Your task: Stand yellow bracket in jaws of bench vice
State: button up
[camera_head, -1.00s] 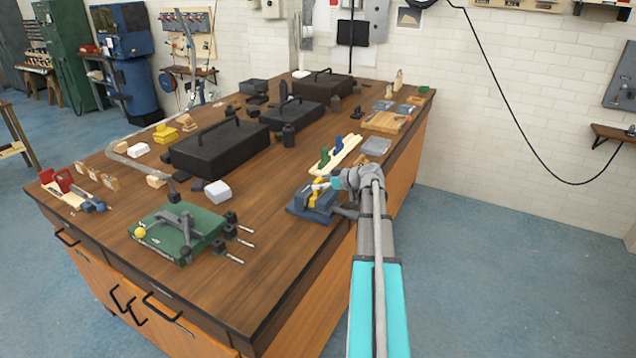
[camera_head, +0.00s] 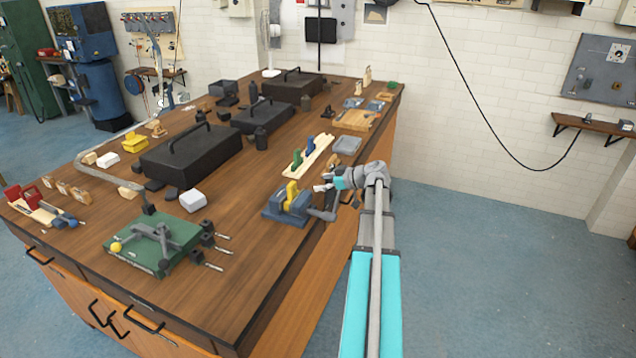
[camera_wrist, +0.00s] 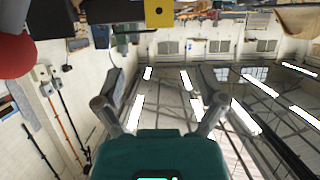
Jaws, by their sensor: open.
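The blue bench vice (camera_head: 275,213) stands near the right edge of the wooden bench. The yellow bracket (camera_head: 292,191) stands upright in its jaws, its lower part hidden by them. My gripper (camera_head: 324,183) is to the right of the bracket, apart from it, at about the height of its top. In the wrist view my gripper (camera_wrist: 160,82) is open with nothing between its fingers. The yellow bracket, with a dark hole, shows at the top edge of that view (camera_wrist: 159,12), beyond the fingertips, beside a dark block.
A board with green and blue pieces (camera_head: 305,158) lies behind the vice. A green plate with a grey clamp (camera_head: 150,245) is to the left. A grey tray (camera_head: 347,145) and black cases (camera_head: 190,155) stand farther back. Open floor (camera_head: 480,260) lies right of the bench.

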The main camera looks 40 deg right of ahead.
jog(key=shift+w+a, duration=0.1)
dwell(0.7)
